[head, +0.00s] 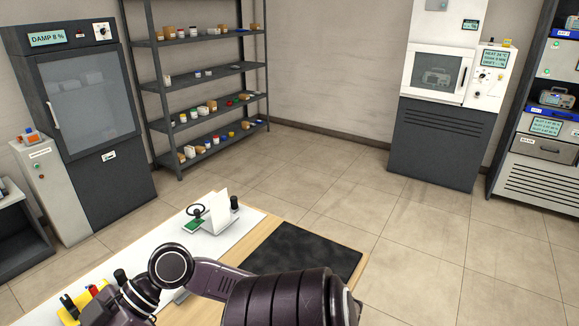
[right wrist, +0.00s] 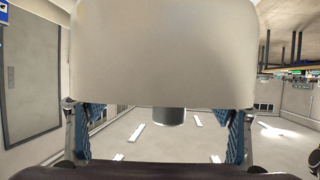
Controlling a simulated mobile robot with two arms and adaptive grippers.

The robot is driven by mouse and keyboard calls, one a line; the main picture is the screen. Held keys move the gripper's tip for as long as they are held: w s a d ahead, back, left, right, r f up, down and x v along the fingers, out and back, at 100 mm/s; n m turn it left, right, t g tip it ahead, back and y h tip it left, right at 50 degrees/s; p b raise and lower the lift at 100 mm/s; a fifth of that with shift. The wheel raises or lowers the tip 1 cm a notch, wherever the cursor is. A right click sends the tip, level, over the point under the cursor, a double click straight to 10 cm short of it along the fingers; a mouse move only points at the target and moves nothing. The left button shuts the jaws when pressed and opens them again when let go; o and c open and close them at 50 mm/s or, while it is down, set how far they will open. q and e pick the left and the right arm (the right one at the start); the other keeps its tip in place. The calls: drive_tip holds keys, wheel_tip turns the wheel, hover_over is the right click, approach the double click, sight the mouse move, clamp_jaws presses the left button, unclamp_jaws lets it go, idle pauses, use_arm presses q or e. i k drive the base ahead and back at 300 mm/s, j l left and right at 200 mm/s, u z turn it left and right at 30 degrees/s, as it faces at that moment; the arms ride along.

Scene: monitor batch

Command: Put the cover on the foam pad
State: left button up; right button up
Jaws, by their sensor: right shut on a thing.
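My right gripper (right wrist: 160,132) shows in the right wrist view with its two blue-lined fingers at either side. It is shut on a large pale, round-cornered shell, which I take for the cover (right wrist: 165,50). A short grey cylinder (right wrist: 168,116) shows under the cover's lower edge. In the head view my right arm crosses the bottom; its gripper and the cover cannot be made out there. A flat black textured pad (head: 310,248), which looks like the foam pad, lies bare on the wooden table, partly hidden by my arm. My left gripper is not in view.
On the table's white mat (head: 135,262) stand a green board (head: 193,226), an upright white panel (head: 218,211) and a small black cylinder (head: 234,203). A yellow holder (head: 70,312) is at lower left. Shelves (head: 205,75) and cabinets line the walls. The floor between is clear.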

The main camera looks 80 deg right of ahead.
sight(299, 264)
drive_tip(key=j+z, duration=0.2)
drive_tip(key=z, duration=1.95)
drive_tip(key=l, duration=0.1)
